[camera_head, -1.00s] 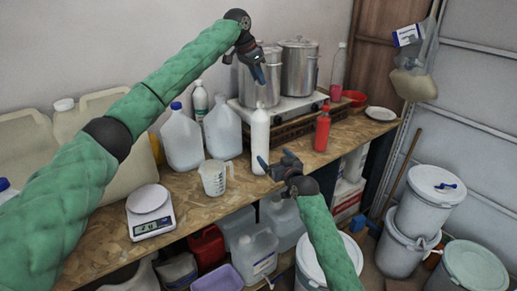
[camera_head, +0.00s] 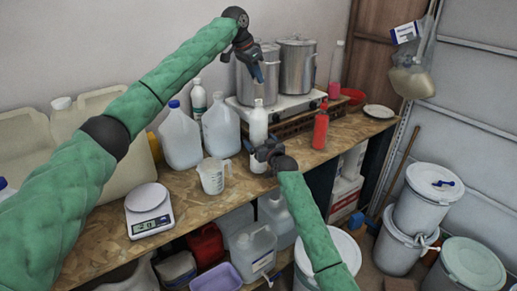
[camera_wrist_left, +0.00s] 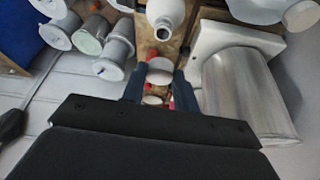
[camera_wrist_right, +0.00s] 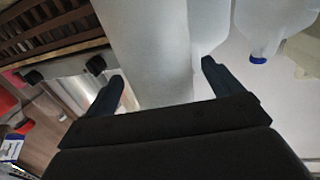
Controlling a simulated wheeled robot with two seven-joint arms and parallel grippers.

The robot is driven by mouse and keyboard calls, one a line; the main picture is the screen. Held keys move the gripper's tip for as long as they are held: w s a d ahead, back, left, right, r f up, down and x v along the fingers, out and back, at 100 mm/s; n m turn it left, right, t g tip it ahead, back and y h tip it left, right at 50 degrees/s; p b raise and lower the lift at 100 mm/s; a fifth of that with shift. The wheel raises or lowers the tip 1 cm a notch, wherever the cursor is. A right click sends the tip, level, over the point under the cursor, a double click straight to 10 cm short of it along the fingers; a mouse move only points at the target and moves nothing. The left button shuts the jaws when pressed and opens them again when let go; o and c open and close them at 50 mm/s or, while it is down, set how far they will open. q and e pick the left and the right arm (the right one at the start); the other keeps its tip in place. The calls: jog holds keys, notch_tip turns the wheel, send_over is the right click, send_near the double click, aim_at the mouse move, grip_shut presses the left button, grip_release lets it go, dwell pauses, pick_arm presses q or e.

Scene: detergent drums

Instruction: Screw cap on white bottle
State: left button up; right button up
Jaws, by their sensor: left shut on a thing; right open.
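The white bottle (camera_head: 258,122) stands upright on the wooden bench. In the left wrist view its open mouth and shoulder (camera_wrist_left: 166,12) show at the top, ahead of the fingers. My left gripper (camera_head: 257,76) is above the bottle, shut on a small white cap (camera_wrist_left: 160,72), apart from the bottle. My right gripper (camera_head: 257,150) is open at the lower part of the bottle. In the right wrist view the bottle's body (camera_wrist_right: 148,45) stands between the two fingers (camera_wrist_right: 163,85); I cannot tell whether they touch it.
A stove with steel pots (camera_head: 297,65) stands behind. Clear jugs (camera_head: 181,138) and a measuring jug (camera_head: 213,176) are left of the bottle. A red bottle (camera_head: 320,127) is to its right. A scale (camera_head: 149,210) sits at the front left. Buckets (camera_head: 428,200) stand on the floor.

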pick_arm(q)
jog(key=shift+s+d+r, duration=0.1)
jog(key=shift+s, duration=0.05)
pick_arm(e)
jog(key=shift+w+a+r, duration=0.1)
jog(key=shift+w+a, duration=0.15)
jog(key=shift+w, duration=0.2)
jog(key=shift+c, duration=0.2)
jog(key=c, duration=1.4)
pick_arm(q)
send_over(256, 101)
jog(key=shift+f, duration=2.45)
jog(key=shift+f, duration=0.9)
jog(key=shift+f, duration=0.55)
